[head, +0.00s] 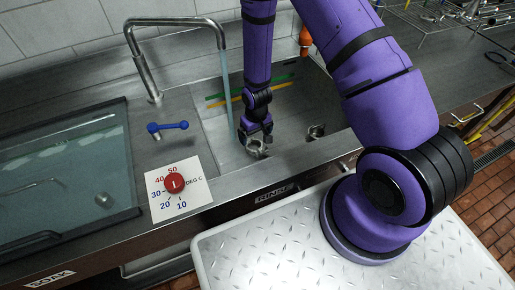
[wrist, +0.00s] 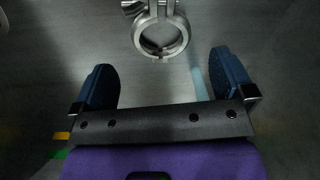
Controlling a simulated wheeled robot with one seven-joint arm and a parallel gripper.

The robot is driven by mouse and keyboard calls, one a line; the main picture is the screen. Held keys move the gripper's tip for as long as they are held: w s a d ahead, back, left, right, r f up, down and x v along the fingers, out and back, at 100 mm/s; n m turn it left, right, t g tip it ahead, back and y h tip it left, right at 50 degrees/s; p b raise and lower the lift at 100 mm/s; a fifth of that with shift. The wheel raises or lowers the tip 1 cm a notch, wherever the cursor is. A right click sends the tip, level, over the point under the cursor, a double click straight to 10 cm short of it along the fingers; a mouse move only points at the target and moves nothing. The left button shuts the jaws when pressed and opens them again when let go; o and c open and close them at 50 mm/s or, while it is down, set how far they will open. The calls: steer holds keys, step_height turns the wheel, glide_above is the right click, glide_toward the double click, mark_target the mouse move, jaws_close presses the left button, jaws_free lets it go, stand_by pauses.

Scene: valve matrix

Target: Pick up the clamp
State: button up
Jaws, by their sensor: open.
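A metal ring clamp (wrist: 160,32) shows at the top middle of the wrist view, with its ring towards my gripper and its bolt part at the picture's top edge. My gripper (wrist: 168,82) is open and empty, its two dark fingers pointing towards the clamp on either side of its ring but short of it. In the head view, my gripper (head: 257,142) reaches down into the rinse sink, and the clamp (head: 254,149) shows just below it, partly hidden by the fingers. I cannot tell the exact height between them.
A second metal fitting (head: 316,131) lies to the right in the rinse sink (head: 290,110). Water runs from the faucet (head: 178,22) left of my arm. Green and yellow strips (head: 240,97) lie behind. A blue-handled valve (head: 167,127) and red dial (head: 174,184) stand left.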

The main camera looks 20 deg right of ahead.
mark_target(255, 145)
steer(key=shift+a+f, duration=0.15)
steer(key=shift+f, duration=2.9)
steer(key=c, duration=0.9)
